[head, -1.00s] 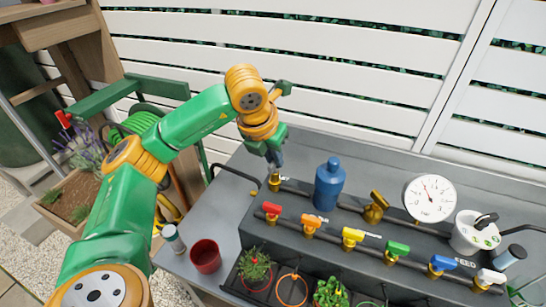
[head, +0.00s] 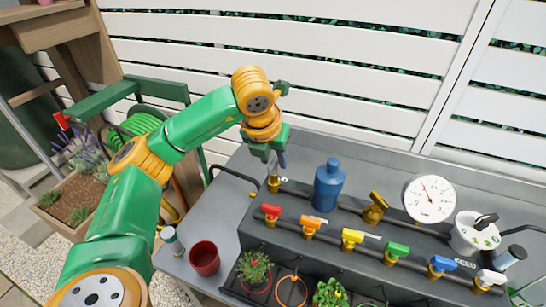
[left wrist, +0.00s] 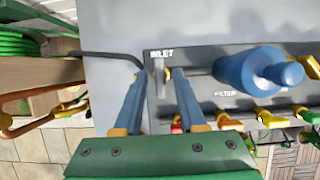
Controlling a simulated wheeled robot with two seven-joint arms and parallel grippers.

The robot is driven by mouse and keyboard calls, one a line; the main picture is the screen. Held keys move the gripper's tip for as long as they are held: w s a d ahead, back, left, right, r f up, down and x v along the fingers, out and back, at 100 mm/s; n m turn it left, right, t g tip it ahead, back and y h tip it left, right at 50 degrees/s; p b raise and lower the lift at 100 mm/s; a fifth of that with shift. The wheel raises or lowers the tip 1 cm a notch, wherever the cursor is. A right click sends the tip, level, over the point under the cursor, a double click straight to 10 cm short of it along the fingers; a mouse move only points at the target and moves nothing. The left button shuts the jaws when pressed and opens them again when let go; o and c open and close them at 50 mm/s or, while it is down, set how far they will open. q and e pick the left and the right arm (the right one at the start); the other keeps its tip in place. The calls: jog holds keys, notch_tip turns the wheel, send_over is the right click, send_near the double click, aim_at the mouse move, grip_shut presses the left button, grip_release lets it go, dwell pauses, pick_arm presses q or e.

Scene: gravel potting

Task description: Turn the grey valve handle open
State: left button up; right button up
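The grey valve handle (left wrist: 159,76) is a thin bar beside the INLET label in the left wrist view. In the head view it is a small pale piece (head: 283,179) on the brass inlet valve (head: 273,184), left of the blue filter bottle (head: 328,187). My left gripper (head: 279,160) points down just above the inlet valve. In the left wrist view the fingers (left wrist: 156,80) are apart, with the handle showing between and just beyond their tips. I cannot tell whether either finger touches it. My right gripper does not show.
The filter stands close to the right finger. A black hose (head: 232,174) runs in from the left. A row of coloured valves (head: 352,238) crosses the bench front. A pressure gauge (head: 429,199) stands right. A red pot (head: 204,258) sits front left.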

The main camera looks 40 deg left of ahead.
pick_arm(q)
jog(key=shift+r, duration=0.25)
jog(key=v, duration=0.6)
jog(key=shift+s+r+p, duration=0.2)
jog(key=shift+r+p, duration=0.1)
jog(key=shift+p, duration=0.05)
